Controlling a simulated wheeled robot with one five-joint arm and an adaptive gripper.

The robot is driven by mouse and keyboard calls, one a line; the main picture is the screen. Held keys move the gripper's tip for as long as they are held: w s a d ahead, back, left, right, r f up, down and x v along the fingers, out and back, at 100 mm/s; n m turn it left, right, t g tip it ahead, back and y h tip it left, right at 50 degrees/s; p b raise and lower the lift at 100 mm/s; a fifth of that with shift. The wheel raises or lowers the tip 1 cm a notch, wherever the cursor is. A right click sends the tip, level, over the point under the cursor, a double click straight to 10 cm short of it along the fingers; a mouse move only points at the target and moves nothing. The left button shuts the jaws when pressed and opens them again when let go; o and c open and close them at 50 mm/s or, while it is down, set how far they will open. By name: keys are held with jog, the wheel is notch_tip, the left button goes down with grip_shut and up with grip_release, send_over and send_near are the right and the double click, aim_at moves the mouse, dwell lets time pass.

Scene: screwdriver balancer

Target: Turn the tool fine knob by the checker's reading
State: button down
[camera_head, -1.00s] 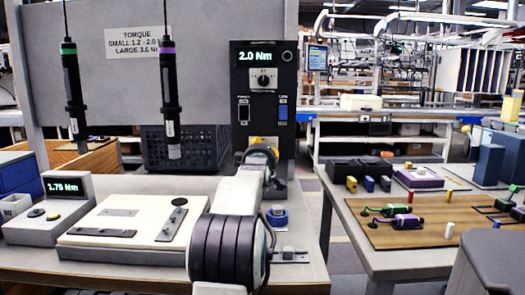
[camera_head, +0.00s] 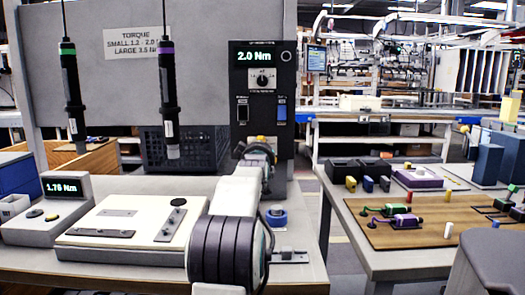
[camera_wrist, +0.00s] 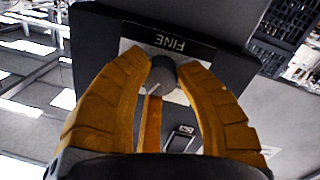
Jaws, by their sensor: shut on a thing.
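The fine knob (camera_wrist: 162,72) is a grey round knob with a pale pointer line, on a light plate marked FINE. In the wrist view my gripper (camera_wrist: 167,68) has its yellow fingers closed on both sides of it. In the head view my gripper (camera_head: 260,145) is at the lower part of the black tool controller (camera_head: 275,98) and hides the fine knob. The controller's display (camera_head: 256,57) reads 2.0 Nm. The checker (camera_head: 50,215) is a grey box at left; its display (camera_head: 63,188) reads about 1.76 Nm, the last digit blurred.
Two hanging screwdrivers, green-banded (camera_head: 73,90) and purple-banded (camera_head: 170,95), are left of the controller. A torque sign (camera_head: 137,43) is on the grey panel. A white fixture plate (camera_head: 130,222) lies on the bench. A blue ring-like part (camera_head: 277,217) is right of my arm.

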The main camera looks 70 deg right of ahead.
jog(key=shift+w+a+r+m, duration=0.1)
jog(key=shift+w+r+m, duration=0.1)
jog(key=shift+r+m, duration=0.25)
jog(key=c, duration=1.2)
grip_release()
jog(key=shift+f, duration=0.1)
jog(key=o, duration=0.3)
jog(key=shift+f, duration=0.2)
jog(key=shift+s, duration=0.1)
jog(key=shift+v, duration=5.95)
